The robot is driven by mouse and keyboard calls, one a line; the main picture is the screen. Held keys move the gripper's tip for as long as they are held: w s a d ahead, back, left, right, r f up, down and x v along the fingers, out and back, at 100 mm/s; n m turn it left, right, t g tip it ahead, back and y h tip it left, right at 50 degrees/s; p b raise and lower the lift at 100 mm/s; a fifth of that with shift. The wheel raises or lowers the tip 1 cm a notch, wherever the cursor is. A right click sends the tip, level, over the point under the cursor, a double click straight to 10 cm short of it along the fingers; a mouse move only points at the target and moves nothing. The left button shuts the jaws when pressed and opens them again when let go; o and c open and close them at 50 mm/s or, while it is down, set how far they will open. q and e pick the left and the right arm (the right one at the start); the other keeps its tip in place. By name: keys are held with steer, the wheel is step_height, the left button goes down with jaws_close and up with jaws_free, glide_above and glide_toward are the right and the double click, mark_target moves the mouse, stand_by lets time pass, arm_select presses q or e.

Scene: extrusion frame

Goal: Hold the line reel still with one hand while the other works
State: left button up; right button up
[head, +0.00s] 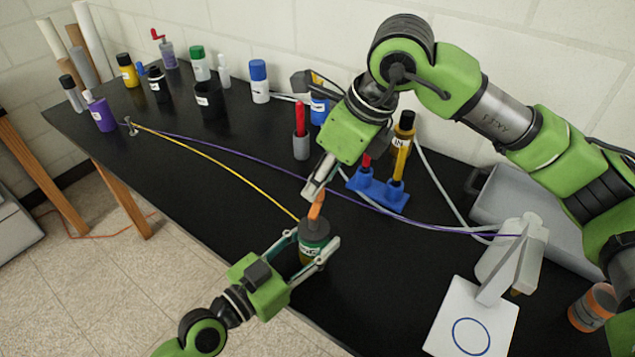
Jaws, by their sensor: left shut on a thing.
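The line reel (313,248), a green-banded body with a dark top and an orange upper part (316,207), stands upright near the table's front edge. A yellow line (225,165) runs from it to a small metal post (130,126) at the far left. My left gripper (316,262) is shut on the reel, with its fingers on both sides of the body. My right gripper (313,192) comes down from above, its fingertips at the orange part. Whether they grip that part is unclear.
A purple line (270,166) crosses the black table behind the reel to a white stand (510,258) at right. A blue holder (378,190) stands behind the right gripper. Several bottles and cups, including a black cup (209,100), line the back. The table's middle left is clear.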

steer(key=shift+x, duration=1.2)
jaws_close()
steer(key=shift+n, duration=0.3)
steer(key=shift+s+a+r+n+g+y, duration=0.1)
steer(key=shift+a+n+g, duration=0.35)
steer(key=shift+n, duration=0.75)
steer(key=shift+s+a+f+n+g+y, duration=0.1)
steer(key=shift+a+n+g, duration=0.35)
steer(key=shift+n, duration=0.75)
steer(key=shift+a+r+n+g+y, duration=0.1)
steer(key=shift+a+n+g, duration=0.35)
steer(key=shift+n, duration=0.75)
steer(key=shift+d+g, duration=0.1)
steer(key=shift+g, duration=0.15)
